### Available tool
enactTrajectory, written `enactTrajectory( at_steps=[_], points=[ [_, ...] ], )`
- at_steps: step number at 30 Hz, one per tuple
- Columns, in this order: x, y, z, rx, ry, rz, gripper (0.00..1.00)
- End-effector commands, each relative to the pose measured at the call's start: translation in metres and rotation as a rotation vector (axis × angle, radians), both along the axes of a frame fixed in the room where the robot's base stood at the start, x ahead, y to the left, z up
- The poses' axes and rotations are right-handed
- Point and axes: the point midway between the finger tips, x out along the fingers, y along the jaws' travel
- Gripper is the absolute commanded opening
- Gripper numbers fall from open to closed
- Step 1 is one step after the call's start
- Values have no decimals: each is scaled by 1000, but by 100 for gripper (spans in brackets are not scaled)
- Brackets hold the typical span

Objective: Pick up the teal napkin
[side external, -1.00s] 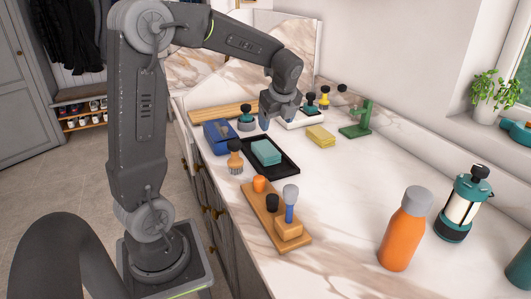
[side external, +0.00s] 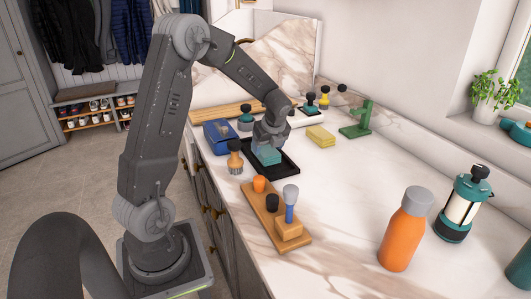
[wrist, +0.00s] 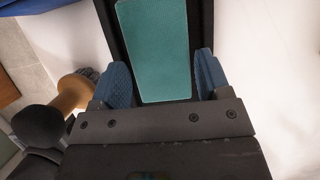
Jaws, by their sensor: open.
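The teal napkin (side external: 267,156) is a folded block lying in a black tray (side external: 288,169) on the marble counter. In the wrist view the teal napkin (wrist: 153,50) shows as a flat rectangle, with the dark tray edge (wrist: 205,35) beside it. My gripper (side external: 268,140) is low over the tray, at the napkin. In the wrist view my gripper (wrist: 161,78) is open, with one blue fingertip on each side of the napkin's near end and a gap to each. In the side view my gripper hides part of the napkin.
A wooden-handled brush (side external: 235,158) stands close to the tray's left. A blue box (side external: 218,134) and a dark-knobbed brush (side external: 245,120) are behind it. A yellow sponge (side external: 321,136) and a green stand (side external: 357,121) lie right. A wooden board (side external: 275,222) is in front.

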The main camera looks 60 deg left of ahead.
Motion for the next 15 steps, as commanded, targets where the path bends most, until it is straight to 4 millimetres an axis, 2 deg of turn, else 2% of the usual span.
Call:
enactTrajectory(
  at_steps=[1, 6, 13, 15],
  points=[
    [-1, 3, -9, -2, 5, 2, 70],
    [0, 9, -22, -1, 1, 0, 70],
    [0, 9, -22, 0, -1, 0, 70],
    [0, 9, -22, 0, -1, 0, 64]
  ],
)
